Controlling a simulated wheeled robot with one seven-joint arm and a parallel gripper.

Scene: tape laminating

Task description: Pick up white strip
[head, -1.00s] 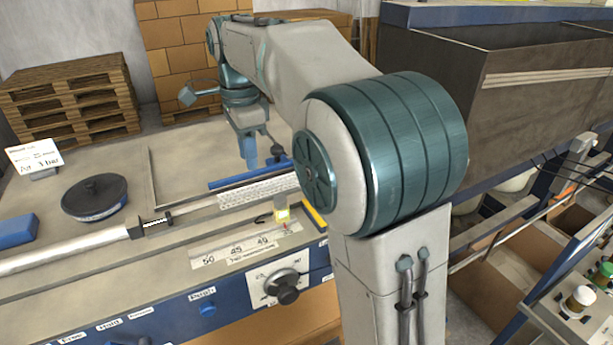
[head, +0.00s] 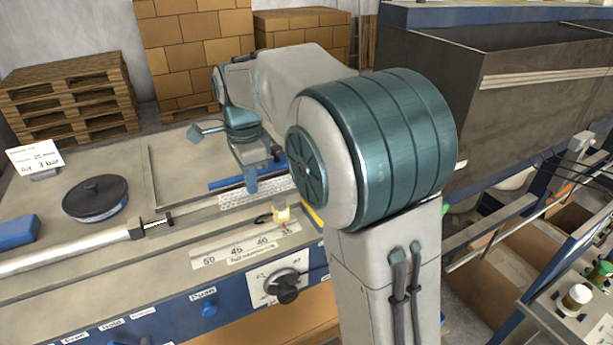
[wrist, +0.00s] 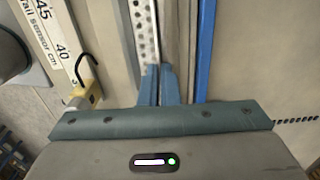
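The white strip (head: 228,200), pale and dotted with holes, lies along the channel on the bench top in the head view. In the wrist view the strip (wrist: 143,25) runs down from the top edge to my fingertips. My gripper (head: 250,188) points down over the strip, and its blue fingers cover part of it. In the wrist view the fingers of my gripper (wrist: 159,72) are close together at the strip's visible lower end. I cannot tell whether they touch or grasp it. My arm hides the strip's right end in the head view.
A blue bar (head: 226,182) lies just behind the strip. A small yellow-topped sensor (head: 281,213) and a scale (head: 235,247) stand in front of it. A silver rod (head: 60,256) lies to the left, with a round black-lidded dish (head: 96,196) behind.

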